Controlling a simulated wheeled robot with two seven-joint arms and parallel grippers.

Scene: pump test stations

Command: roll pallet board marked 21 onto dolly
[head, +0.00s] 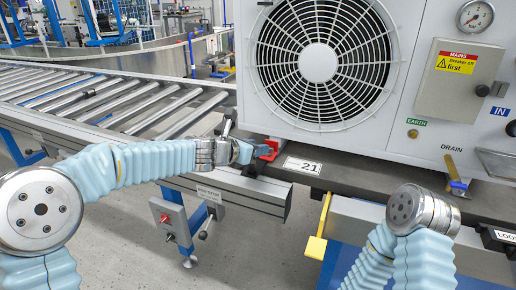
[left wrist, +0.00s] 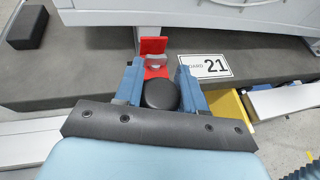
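The dark grey pallet board (head: 345,182) carries a label reading 21 (head: 303,165) and lies under a large white fan unit (head: 416,105). A red bracket (head: 267,150) sits at the board's left front edge. My left gripper (head: 250,152) is at the red bracket. In the left wrist view the fingers of my left gripper (left wrist: 160,78) are apart. The red bracket (left wrist: 153,58) stands just beyond and between the fingertips; I cannot tell if they touch it. My right arm shows at the lower right, with its gripper out of view. I cannot tell which structure is the dolly.
A roller conveyor (head: 130,100) with bare rollers lies left of the board. A control box (head: 172,222) hangs below its front rail. A yellow lever (head: 318,240) stands in front of the board. A black block (left wrist: 27,27) shows in the left wrist view.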

